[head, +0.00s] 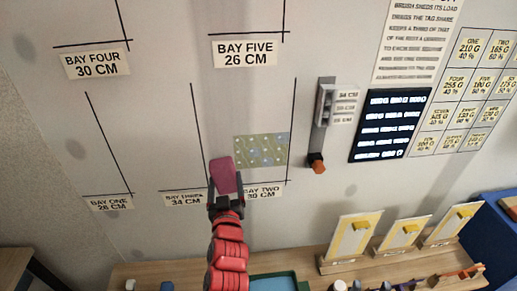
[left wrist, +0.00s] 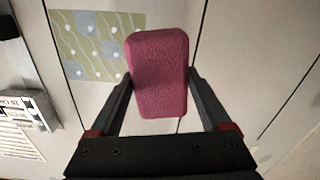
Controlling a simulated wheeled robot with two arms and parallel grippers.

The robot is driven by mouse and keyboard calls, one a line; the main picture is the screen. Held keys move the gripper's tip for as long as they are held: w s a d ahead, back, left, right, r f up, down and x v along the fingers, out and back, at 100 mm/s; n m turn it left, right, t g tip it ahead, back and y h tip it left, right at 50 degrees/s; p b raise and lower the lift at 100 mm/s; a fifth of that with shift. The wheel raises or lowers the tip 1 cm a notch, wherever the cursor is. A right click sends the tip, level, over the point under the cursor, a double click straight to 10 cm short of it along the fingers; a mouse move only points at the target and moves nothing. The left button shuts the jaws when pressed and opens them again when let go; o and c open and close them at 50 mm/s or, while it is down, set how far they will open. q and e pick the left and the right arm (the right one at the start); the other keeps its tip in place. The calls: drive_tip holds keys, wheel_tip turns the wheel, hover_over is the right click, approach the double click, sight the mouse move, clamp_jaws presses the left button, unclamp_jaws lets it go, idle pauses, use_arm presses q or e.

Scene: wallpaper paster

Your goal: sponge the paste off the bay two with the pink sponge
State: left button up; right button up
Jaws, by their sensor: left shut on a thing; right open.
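My left gripper (head: 226,198) is shut on the pink sponge (head: 223,174). In the head view the sponge is in front of the wall by the left line of bay two, partly over its label (head: 262,191). A green patterned patch with pale spots (head: 262,150) is on the bay two wall, right of and above the sponge. In the left wrist view the sponge (left wrist: 160,75) is between the fingers, and the patch (left wrist: 88,40) is behind it to the left. I cannot tell whether the sponge touches the wall. My right gripper is not in view.
A grey wall holder with an orange-tipped tool (head: 317,163) and a black lit screen (head: 391,124) are right of bay two. A wooden bench (head: 190,272) below carries a blue tray (head: 275,283) and yellow-marked boards (head: 352,240).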

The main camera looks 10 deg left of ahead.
use_arm(q)
drive_tip(key=shift+w, duration=0.1)
drive_tip(key=shift+w+a+m, duration=0.25)
drive_tip(key=shift+w+m, duration=0.1)
drive_tip(key=shift+w, duration=0.4)
drive_tip(key=shift+w+a+m, duration=0.2)
drive_tip(key=shift+w+m, duration=0.1)
drive_tip(key=shift+w, duration=0.4)
drive_tip(key=shift+w+a+m, duration=0.25)
drive_tip(key=shift+w+m, duration=0.1)
drive_tip(key=shift+w, duration=0.4)
drive_tip(key=shift+x, duration=1.25)
idle(0.8)
idle(1.0)
idle(0.8)
drive_tip(key=shift+w+d, duration=0.2)
drive_tip(key=shift+d, duration=0.55)
drive_tip(key=shift+w+d, duration=0.2)
drive_tip(key=shift+d, duration=0.5)
drive_tip(key=shift+w+d, duration=0.2)
drive_tip(key=shift+d, duration=0.55)
drive_tip(key=shift+s, duration=0.15)
drive_tip(key=shift+d, duration=0.1)
